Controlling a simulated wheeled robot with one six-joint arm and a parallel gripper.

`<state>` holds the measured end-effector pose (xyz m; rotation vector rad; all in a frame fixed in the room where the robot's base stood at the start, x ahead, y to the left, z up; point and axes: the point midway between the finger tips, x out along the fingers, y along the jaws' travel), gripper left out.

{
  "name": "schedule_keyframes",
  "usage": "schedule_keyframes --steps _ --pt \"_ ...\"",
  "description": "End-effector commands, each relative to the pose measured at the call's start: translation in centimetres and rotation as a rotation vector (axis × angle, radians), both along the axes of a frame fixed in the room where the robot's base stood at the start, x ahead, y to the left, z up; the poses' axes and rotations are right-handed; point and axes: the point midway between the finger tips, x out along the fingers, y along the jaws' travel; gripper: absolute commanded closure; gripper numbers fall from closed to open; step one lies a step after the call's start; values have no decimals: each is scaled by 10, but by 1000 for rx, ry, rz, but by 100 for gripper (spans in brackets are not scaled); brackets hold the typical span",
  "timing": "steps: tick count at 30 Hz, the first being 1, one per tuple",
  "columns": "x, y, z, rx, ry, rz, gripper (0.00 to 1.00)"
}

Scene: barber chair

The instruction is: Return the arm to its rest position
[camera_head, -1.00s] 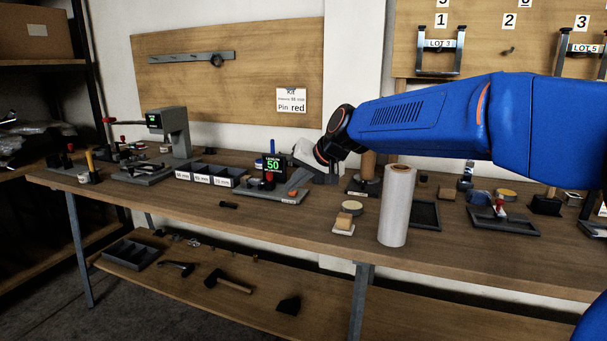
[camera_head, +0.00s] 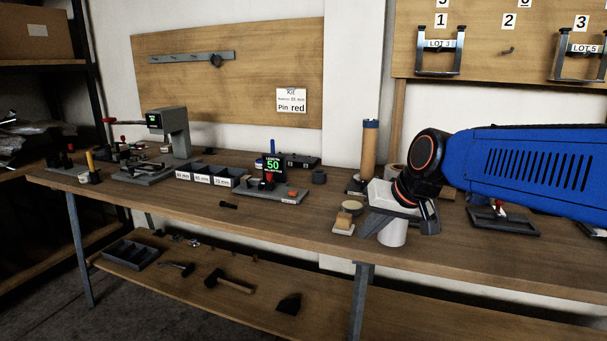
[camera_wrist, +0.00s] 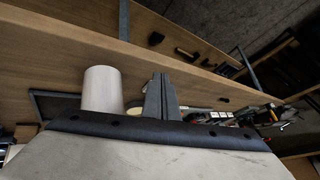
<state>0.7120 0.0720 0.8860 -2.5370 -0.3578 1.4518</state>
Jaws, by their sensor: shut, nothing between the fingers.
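My gripper (camera_head: 368,229) is at the end of my blue arm, above the right half of the workbench (camera_head: 330,242) in the head view. In the wrist view its grey fingers (camera_wrist: 161,97) are together with nothing between them. The roll also shows in the wrist view (camera_wrist: 102,90), beside the fingers. I cannot tell from these views whether my gripper touches it.
A length gauge reading 50 (camera_head: 272,165), labelled bins (camera_head: 207,178) and a grey press (camera_head: 177,130) stand to the left. A tan cylinder (camera_head: 369,149) stands behind my gripper. A black tray (camera_head: 505,222) lies under my arm. The bench's front left is mostly clear.

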Motion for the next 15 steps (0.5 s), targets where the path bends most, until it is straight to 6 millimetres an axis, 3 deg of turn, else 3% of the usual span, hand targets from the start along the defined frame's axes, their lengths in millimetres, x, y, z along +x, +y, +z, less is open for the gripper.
schedule_keyframes --steps 6,15 --pt "-77 -58 -34 -102 26 -29 100" --pt "-177 -118 -92 -236 83 -72 100"
